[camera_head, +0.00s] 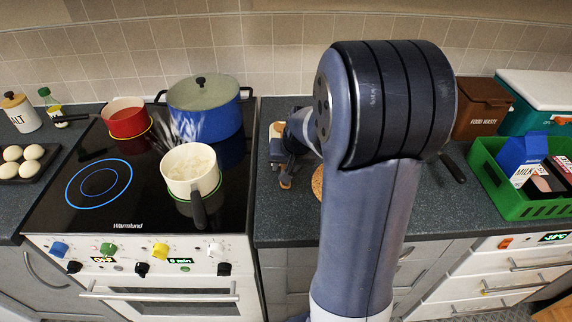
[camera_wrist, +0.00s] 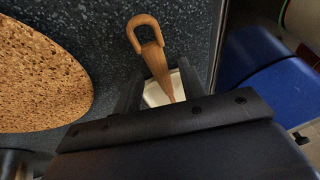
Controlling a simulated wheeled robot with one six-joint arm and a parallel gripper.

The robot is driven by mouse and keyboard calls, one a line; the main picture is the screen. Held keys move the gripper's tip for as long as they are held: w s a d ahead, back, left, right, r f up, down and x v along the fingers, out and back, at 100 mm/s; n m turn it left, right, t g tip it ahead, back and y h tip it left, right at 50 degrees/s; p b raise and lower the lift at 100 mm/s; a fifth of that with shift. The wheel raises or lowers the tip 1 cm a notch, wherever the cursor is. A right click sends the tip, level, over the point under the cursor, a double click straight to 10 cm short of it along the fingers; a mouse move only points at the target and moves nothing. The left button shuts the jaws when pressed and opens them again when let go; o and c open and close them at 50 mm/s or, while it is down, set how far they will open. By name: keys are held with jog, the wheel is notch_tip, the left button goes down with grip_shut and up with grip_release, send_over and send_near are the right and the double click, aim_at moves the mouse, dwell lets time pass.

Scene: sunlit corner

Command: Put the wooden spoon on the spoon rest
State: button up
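The wooden spoon (camera_wrist: 155,63) shows in the wrist view with a hooked, loop-shaped end at the top. Its narrow shaft runs down between my fingers, and its lower part is hidden by my gripper body. A cream surface, apparently the spoon rest (camera_wrist: 153,94), shows below the shaft between the fingers. Whether the spoon touches it cannot be told. My gripper (camera_wrist: 160,82) has its two dark fingers apart, one on each side of the spoon, with gaps beside the shaft. In the head view my gripper (camera_head: 284,158) is low over the counter, and my arm hides part of the area.
A cork trivet (camera_wrist: 35,75) lies left of the fingers in the wrist view. The blue pot (camera_head: 205,107) stands close by on the black hob (camera_head: 115,205), with a cream saucepan (camera_head: 190,168) and red pot (camera_head: 126,118). A green crate (camera_head: 525,208) stands at right.

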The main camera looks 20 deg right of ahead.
jog(key=v, duration=1)
jog(key=shift+d, duration=0.1)
jog(key=x, duration=1.1)
jog(key=shift+s, duration=0.1)
jog(key=shift+r, duration=0.95)
